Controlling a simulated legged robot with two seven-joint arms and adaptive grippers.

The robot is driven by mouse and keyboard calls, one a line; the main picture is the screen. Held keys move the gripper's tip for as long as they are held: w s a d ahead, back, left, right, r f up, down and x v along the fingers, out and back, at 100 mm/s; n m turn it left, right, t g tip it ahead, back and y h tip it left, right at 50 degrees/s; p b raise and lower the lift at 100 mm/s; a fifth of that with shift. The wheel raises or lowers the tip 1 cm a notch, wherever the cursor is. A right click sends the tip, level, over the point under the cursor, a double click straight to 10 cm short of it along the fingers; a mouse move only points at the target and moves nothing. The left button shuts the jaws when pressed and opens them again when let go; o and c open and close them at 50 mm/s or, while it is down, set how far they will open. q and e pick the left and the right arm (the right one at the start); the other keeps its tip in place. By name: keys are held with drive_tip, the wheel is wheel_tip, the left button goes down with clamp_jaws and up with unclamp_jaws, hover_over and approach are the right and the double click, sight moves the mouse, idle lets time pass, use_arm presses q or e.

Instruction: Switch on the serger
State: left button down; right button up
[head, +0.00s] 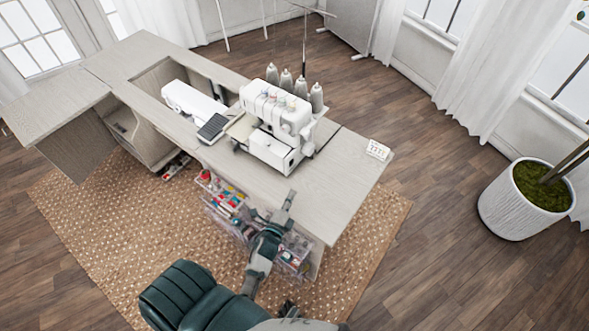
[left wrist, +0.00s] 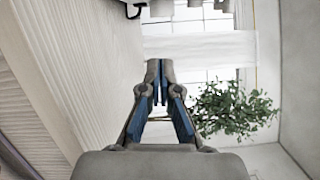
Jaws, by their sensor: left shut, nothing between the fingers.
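The serger (head: 275,125) is a white machine with several grey thread cones on top, standing on the cabinet's pale tabletop. Its power switch cannot be made out. My left gripper (head: 287,203) is at the front edge of the tabletop, in front of the serger and apart from it. In the left wrist view its blue-lined fingers (left wrist: 160,72) meet at the tips with nothing between them.
A white sewing machine (head: 193,101) sits left of the serger, with a dark pad (head: 212,128) between. A small white card (head: 377,150) lies at the tabletop's right end. Bins (head: 225,200) stand below the front edge. A planter (head: 525,205) is far right.

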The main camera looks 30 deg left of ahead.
sight(292, 163)
use_arm(q)
drive_tip(key=w, duration=0.6)
drive_tip(key=w+a, duration=0.1)
drive_tip(key=w, duration=0.2)
drive_tip(key=shift+w+r, duration=0.3)
drive_tip(key=a, duration=0.3)
drive_tip(key=shift+w+a+r+p, duration=0.15)
drive_tip(key=shift+w+a+p, duration=0.15)
drive_tip(key=shift+p, duration=0.1)
drive_tip(key=shift+a, duration=0.4)
use_arm(e)
drive_tip(key=shift+s+d+f, duration=0.15)
drive_tip(key=shift+s+d, duration=0.05)
drive_tip(key=shift+s, duration=0.4)
drive_tip(key=shift+s+d+f, duration=0.1)
drive_tip(key=shift+s+d, duration=0.05)
drive_tip(key=shift+s, duration=0.4)
use_arm(q)
drive_tip(key=shift+d, duration=0.1)
use_arm(e)
drive_tip(key=shift+d, duration=0.1)
use_arm(q)
drive_tip(key=shift+a+r, duration=0.25)
drive_tip(key=shift+a, duration=0.1)
use_arm(e)
drive_tip(key=shift+s+f, duration=0.1)
drive_tip(key=shift+s, duration=0.2)
drive_tip(key=shift+d, duration=0.1)
